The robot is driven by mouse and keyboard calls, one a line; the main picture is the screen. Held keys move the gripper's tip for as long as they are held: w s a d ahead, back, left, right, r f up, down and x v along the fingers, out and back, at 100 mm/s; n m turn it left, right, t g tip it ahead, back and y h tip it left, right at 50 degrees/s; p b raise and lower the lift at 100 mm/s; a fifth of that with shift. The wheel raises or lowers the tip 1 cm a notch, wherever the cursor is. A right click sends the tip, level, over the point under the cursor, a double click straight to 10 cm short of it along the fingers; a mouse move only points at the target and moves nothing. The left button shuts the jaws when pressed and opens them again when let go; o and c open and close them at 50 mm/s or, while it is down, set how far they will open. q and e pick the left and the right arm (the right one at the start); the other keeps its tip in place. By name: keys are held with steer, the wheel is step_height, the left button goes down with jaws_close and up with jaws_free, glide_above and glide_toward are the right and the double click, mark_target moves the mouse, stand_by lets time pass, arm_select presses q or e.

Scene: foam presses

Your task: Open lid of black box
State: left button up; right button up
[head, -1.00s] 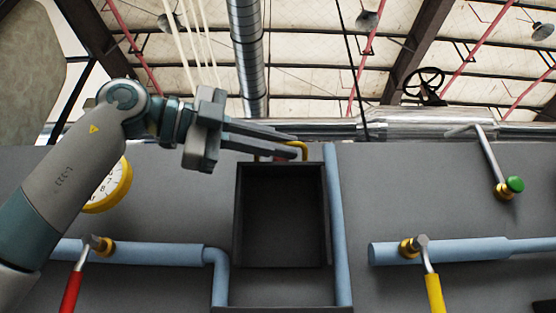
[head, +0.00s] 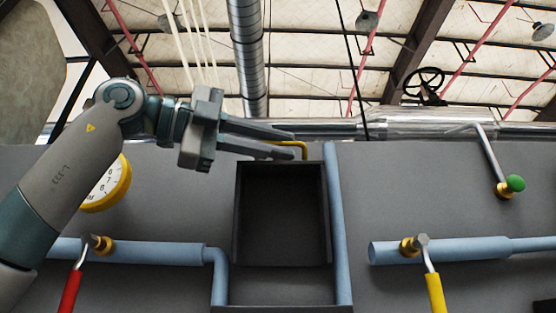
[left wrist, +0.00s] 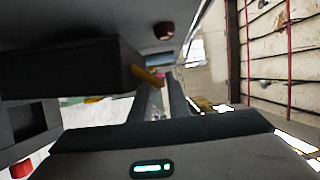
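The black box (head: 333,308) is mounted on the grey wall in the middle of the head view. Its lid (head: 282,212) appears swung up, with its dark, rimmed inner side towards the head camera. A yellow handle (head: 304,149) is at the lid's top edge. My left gripper (head: 281,144) is at this handle, its fingers apart; the bar shows between or just in front of them. In the left wrist view the handle (left wrist: 146,75) sticks out from the dark lid (left wrist: 70,69) near the fingertips (left wrist: 163,90). I cannot tell whether they touch. My right gripper is not in view.
Blue pipes (head: 338,225) run close beside the box. A yellow gauge (head: 108,185) is behind my left arm. Red (head: 70,292) and yellow (head: 435,292) lever handles are at lower left and lower right. A green-knobbed lever (head: 514,184) is at right.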

arm_select(q)
steer(key=b+v, duration=0.4)
steer(key=v, duration=1.3)
steer(key=shift+b, duration=0.4)
steer(key=shift+w+r, duration=0.1)
steer(key=shift+w, duration=0.05)
